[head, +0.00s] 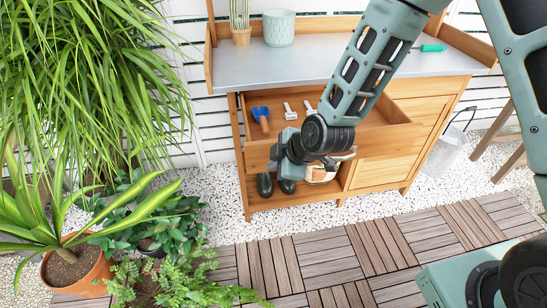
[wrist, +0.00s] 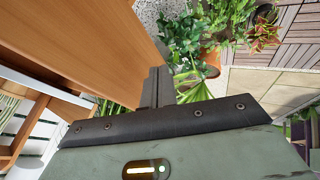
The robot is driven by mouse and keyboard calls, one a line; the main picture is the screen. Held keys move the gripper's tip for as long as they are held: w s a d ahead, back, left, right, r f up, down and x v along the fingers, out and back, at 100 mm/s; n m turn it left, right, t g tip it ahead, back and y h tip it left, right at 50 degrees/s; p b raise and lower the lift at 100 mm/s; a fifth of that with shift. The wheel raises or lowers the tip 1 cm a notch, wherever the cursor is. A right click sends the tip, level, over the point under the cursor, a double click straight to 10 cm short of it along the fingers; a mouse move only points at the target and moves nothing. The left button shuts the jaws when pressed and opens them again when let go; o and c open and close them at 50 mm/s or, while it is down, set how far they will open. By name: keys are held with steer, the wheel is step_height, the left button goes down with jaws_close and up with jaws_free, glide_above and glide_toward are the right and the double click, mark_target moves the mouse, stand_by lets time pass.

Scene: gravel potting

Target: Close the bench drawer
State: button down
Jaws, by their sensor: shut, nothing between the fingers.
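The bench drawer (head: 392,140) is pulled out from the wooden potting bench, under its grey top. Inside lie a blue tool with a wooden handle (head: 261,119) and two pale-ended tools (head: 290,111). My gripper (head: 273,163) is in front of the drawer, toward its left part, and hides some of the front panel. In the wrist view my fingers (wrist: 158,86) are shut and empty, beside a broad wooden panel (wrist: 85,40) that looks like the drawer front. I cannot tell whether they touch it.
The bench top (head: 325,62) holds a cactus pot (head: 241,35), a pale green pot (head: 279,28) and a green-handled tool (head: 432,48). Dark boots (head: 265,185) stand on the lower shelf. Potted plants (head: 75,268) crowd the left. A metal bucket (head: 443,152) stands right.

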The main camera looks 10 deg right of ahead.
steer(key=shift+w, duration=1)
